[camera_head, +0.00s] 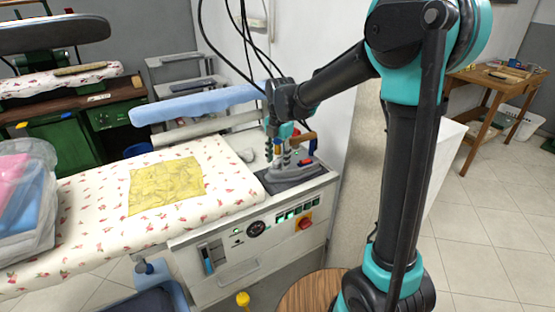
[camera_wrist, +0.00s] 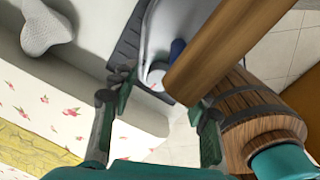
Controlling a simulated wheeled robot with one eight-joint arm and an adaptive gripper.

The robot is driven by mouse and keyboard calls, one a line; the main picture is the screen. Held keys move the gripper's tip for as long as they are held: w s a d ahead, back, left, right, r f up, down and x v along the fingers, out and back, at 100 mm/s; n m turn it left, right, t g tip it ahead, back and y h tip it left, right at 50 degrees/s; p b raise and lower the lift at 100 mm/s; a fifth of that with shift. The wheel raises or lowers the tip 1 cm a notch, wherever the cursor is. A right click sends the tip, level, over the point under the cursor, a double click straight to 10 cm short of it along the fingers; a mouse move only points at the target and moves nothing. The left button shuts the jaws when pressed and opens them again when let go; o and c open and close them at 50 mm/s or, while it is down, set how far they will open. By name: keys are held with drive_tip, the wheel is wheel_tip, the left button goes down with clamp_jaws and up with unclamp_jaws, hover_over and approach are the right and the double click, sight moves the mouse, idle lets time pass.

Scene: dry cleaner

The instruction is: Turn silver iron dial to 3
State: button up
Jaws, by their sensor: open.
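The silver iron (camera_wrist: 160,25) shows in the wrist view, with a brown wooden handle (camera_wrist: 225,50) crossing in front of it and a blue part (camera_wrist: 178,48) under the handle. A small white round dial (camera_wrist: 156,79) with a reddish mark sits at its near end. My gripper (camera_wrist: 160,93) is open, with one finger on each side of the dial and nothing clearly held. I cannot tell whether a finger touches it. In the head view my gripper (camera_head: 284,158) points down at the iron, which it partly hides; the wooden handle (camera_head: 302,138) shows beside it. The dial's number is unreadable.
The iron stands on a dark grey rest (camera_head: 297,177) at the right end of the flowered ironing board (camera_head: 100,205). A yellow cloth (camera_head: 165,186) lies on the board. A blue padded arm (camera_head: 205,102) is behind. A control panel (camera_head: 262,228) is below, near a wooden round top (camera_head: 310,292).

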clamp_jaws()
idle(0.4)
drive_tip(key=shift+m, duration=3)
unclamp_jaws()
drive_tip(key=shift+s, duration=0.1)
